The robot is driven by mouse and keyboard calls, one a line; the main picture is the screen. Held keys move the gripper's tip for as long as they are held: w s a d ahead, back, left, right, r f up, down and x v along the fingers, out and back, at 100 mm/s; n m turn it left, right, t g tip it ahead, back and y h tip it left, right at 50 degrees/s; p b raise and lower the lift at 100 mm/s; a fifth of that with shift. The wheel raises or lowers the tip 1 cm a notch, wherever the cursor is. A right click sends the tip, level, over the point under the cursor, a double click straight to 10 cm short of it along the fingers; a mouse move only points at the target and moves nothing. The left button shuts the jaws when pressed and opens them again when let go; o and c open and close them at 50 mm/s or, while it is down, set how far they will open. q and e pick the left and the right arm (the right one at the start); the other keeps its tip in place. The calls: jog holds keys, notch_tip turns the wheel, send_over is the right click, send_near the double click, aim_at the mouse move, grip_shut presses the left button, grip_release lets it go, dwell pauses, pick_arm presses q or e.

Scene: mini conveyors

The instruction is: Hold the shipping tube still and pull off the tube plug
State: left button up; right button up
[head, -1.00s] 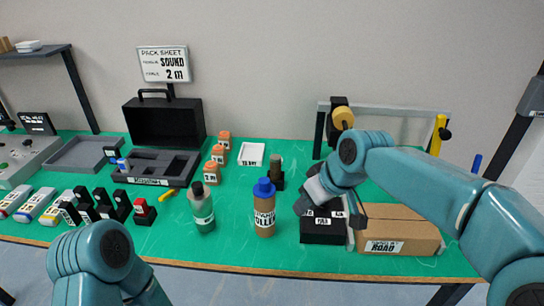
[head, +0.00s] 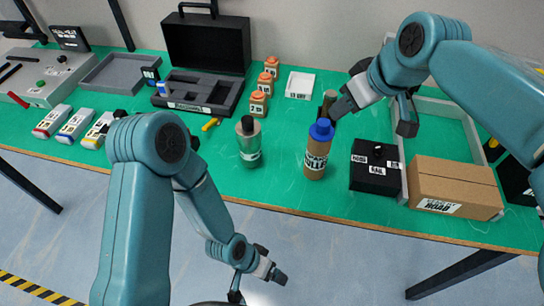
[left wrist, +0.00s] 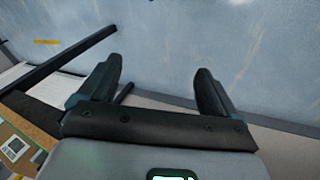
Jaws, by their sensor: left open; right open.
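The shipping tube (head: 316,160) is a brown cardboard cylinder with a black-and-white label. It stands upright near the front edge of the green table, with the blue tube plug (head: 321,130) in its top. My right gripper (head: 374,114) is open and empty, just right of the plug and slightly higher in the head view. One finger shows close to the plug; I cannot tell if they touch. My left gripper (head: 257,284) is low in front of the table edge, over the floor. The left wrist view shows its fingers (left wrist: 158,72) apart with nothing between them.
A capped bottle (head: 249,145) stands left of the tube. A black box (head: 376,168) and a cardboard carton (head: 455,186) are to its right. Orange blocks (head: 258,104), a white tray (head: 300,85) and a black case (head: 206,45) are behind. The table's front edge (head: 285,207) lies between left gripper and tube.

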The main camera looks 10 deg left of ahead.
pick_arm(q)
jog(key=w+d+r+m+h, duration=0.35)
jog(key=d+r+m, duration=0.75)
jog(key=d+m, duration=0.55)
jog(key=n+t+h, duration=0.5)
jog(key=n+t, duration=0.6)
jog(key=t, duration=0.1)
send_near(310, 151)
jog(key=x, duration=1.3)
jog(key=shift+r, duration=0.2)
pick_arm(e)
jog(key=shift+w+d+f, duration=0.1)
jog(key=shift+w, duration=0.05)
pick_arm(q)
jog(key=c, duration=1.1)
jog(key=shift+s+f, duration=0.1)
jog(key=shift+f, duration=0.1)
pick_arm(e)
jog(key=shift+f, duration=0.15)
